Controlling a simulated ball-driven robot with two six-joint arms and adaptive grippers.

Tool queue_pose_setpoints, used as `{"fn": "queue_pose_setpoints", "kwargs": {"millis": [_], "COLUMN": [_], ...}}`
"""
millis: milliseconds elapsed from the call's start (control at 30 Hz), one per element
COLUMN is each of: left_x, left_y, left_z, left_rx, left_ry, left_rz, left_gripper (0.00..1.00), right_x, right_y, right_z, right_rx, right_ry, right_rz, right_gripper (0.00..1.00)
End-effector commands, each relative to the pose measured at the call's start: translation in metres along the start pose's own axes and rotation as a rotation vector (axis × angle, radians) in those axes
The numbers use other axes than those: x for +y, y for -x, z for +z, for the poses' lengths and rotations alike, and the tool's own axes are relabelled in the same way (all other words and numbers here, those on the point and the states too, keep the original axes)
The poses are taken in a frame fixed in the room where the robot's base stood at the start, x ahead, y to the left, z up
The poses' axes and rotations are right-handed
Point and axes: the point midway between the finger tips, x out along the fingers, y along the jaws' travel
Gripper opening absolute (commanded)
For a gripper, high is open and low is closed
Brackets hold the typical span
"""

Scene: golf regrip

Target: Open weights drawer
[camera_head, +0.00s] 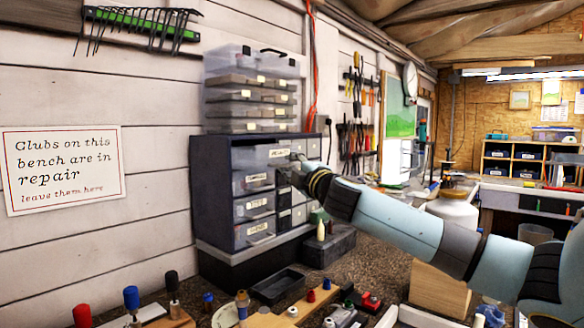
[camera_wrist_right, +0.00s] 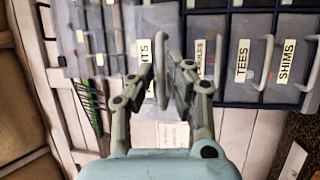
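The weights drawer (camera_head: 279,153) is the top one in the left column of a dark cabinet. Its front appears to stand out from the drawers below, with a pale grey side showing. In the right wrist view its label (camera_wrist_right: 145,50) is partly hidden and its grey handle (camera_wrist_right: 161,78) lies between my fingers. My right gripper (camera_head: 293,172) is at this drawer's front; in its wrist view the gripper (camera_wrist_right: 163,88) looks closed about the handle, though contact is partly hidden. My left gripper is not in view.
Drawers labelled TEES (camera_wrist_right: 242,60) and SHIMS (camera_wrist_right: 287,62) lie below in the column. Clear organizer boxes (camera_head: 252,90) stand on the cabinet (camera_head: 212,190). A dark box (camera_head: 328,247) and an open black tray (camera_head: 278,287) sit on the cluttered bench in front.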

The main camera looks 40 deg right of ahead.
Motion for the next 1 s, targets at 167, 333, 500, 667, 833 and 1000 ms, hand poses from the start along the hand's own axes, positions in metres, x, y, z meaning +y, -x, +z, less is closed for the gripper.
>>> {"fn": "queue_pose_setpoints", "kwargs": {"millis": [167, 333, 500, 667, 833, 1000], "left_x": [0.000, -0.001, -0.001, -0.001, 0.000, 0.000], "left_y": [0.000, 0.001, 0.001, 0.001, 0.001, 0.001], "left_z": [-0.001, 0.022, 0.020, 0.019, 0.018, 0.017], "left_rx": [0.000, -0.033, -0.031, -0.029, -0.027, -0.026], "left_ry": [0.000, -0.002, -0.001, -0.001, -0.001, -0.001], "left_rz": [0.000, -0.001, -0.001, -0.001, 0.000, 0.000], "left_gripper": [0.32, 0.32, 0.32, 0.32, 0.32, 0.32], "right_x": [-0.001, -0.001, -0.002, -0.003, -0.003, -0.002], "right_y": [0.000, 0.000, 0.011, 0.041, 0.077, 0.104], "right_z": [0.000, 0.000, 0.001, 0.001, 0.000, 0.000], "right_rx": [0.000, 0.000, 0.000, 0.002, 0.003, 0.002], "right_ry": [-0.002, -0.003, 0.001, 0.005, 0.006, 0.005], "right_rz": [-0.001, -0.002, -0.005, -0.007, -0.007, -0.006], "right_gripper": [0.32, 0.32, 0.32, 0.32, 0.32, 0.32]}}
